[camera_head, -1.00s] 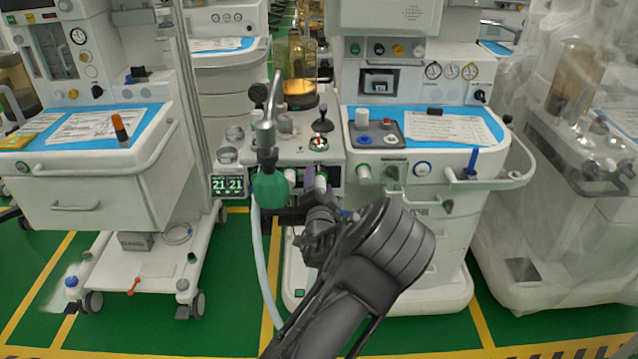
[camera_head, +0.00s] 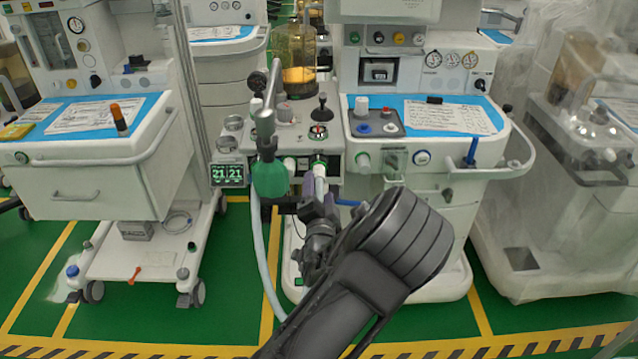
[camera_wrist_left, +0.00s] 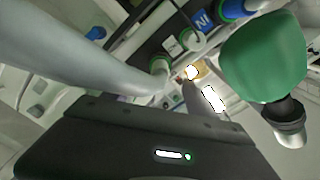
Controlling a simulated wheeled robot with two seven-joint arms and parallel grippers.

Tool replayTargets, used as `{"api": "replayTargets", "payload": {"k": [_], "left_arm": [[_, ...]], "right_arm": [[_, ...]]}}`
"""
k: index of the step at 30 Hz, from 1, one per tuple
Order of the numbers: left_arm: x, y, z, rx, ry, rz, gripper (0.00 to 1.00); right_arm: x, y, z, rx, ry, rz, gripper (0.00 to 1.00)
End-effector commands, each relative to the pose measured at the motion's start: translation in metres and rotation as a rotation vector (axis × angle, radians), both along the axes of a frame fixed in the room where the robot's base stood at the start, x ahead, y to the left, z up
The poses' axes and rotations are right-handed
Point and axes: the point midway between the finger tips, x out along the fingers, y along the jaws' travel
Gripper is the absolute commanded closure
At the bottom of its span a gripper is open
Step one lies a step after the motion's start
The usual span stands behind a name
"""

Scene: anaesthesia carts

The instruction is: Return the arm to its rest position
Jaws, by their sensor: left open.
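My left arm rises from the bottom middle of the head view. My left gripper (camera_head: 318,196) is open in front of the middle cart's ports, just right of the green bag. The green breathing bag (camera_head: 270,178) hangs from a metal arm. It shows large at the upper right of the left wrist view (camera_wrist_left: 262,58). No object is visibly held between the fingers, though the fingertips are small and partly hidden by the wrist. My right gripper is not in view.
A pale hose (camera_head: 262,265) hangs close to the left of my arm. A monitor (camera_head: 228,173) sits left of the bag. A cart with a drawer (camera_head: 90,203) stands left, and a plastic-covered machine (camera_head: 560,190) right. Green floor (camera_head: 235,315) is open in front.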

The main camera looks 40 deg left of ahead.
Motion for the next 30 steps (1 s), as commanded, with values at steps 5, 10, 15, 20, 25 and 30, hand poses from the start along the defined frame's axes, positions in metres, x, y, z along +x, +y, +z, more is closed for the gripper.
{"api": "replayTargets", "payload": {"k": [5, 10, 15, 20, 25, 30], "left_arm": [[0.000, 0.000, 0.000, 0.000, 0.000, 0.000, 0.34], [0.000, 0.000, 0.000, 0.000, 0.000, 0.000, 0.34], [0.000, 0.000, 0.000, 0.000, 0.000, 0.000, 0.34], [-0.004, -0.002, -0.015, -0.041, 0.030, 0.001, 0.34], [-0.024, -0.015, -0.073, -0.208, 0.149, 0.004, 0.34], [-0.076, -0.065, -0.166, -0.528, 0.358, 0.027, 0.34]], "right_arm": [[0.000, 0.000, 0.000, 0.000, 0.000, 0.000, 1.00], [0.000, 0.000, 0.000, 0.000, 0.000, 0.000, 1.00], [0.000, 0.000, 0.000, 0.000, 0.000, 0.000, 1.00], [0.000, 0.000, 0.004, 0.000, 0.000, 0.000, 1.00], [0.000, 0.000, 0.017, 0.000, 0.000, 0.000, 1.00], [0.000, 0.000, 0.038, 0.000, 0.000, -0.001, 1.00]]}}
